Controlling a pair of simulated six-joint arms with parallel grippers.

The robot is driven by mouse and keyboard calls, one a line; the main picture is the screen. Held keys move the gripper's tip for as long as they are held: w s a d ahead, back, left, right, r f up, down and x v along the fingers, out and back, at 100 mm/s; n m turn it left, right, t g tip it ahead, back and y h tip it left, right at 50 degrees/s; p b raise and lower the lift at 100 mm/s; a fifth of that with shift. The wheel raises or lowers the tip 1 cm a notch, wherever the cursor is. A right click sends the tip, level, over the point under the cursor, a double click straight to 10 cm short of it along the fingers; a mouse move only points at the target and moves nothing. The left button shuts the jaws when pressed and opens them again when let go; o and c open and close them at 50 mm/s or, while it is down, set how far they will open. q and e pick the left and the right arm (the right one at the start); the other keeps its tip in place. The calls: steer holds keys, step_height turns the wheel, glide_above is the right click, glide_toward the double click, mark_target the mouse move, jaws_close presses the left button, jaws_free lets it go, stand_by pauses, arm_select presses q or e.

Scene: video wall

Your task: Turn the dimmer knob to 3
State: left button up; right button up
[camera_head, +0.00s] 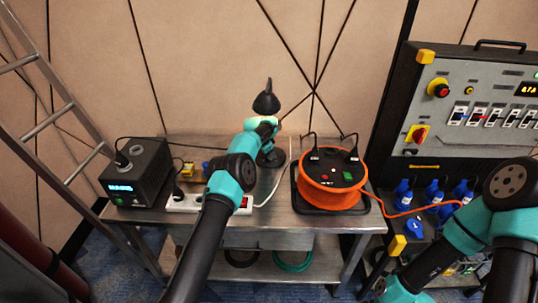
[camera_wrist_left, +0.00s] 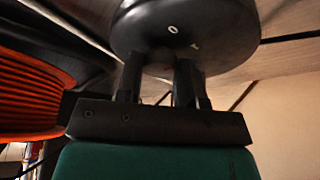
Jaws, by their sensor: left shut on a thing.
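A black desk lamp stands on the metal bench, with its conical head (camera_head: 266,102) on top and its round base (camera_head: 272,158) below. In the left wrist view a rounded black housing (camera_wrist_left: 190,28) carries pale marks, including a 0 and what looks like a 1. My left gripper (camera_head: 270,135) reaches to the lamp. In its wrist view the left gripper's fingers (camera_wrist_left: 160,68) are shut on the dimmer knob (camera_wrist_left: 160,57), just below the marks. The knob is mostly hidden between the fingers, and its pointer setting cannot be read. My right gripper is out of view; only its arm shows at lower right.
An orange cable reel (camera_head: 333,190) stands right of the lamp. A white power strip (camera_head: 188,203) and a black box with a lit display (camera_head: 138,175) are to the left. A panel with switches (camera_head: 480,105) is at right, a ladder (camera_head: 50,115) at left.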

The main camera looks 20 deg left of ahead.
arm_select(q)
steer(key=shift+m, duration=0.5)
steer(key=o, duration=0.9)
steer(key=shift+r, duration=0.1)
steer(key=shift+s+a+r, duration=0.15)
steer(key=shift+a+r, duration=0.05)
steer(key=shift+r, duration=0.25)
steer(key=shift+s+a, duration=2.05)
steer(key=shift+a, duration=0.2)
steer(key=shift+s+a, duration=2)
steer(key=shift+a, duration=0.2)
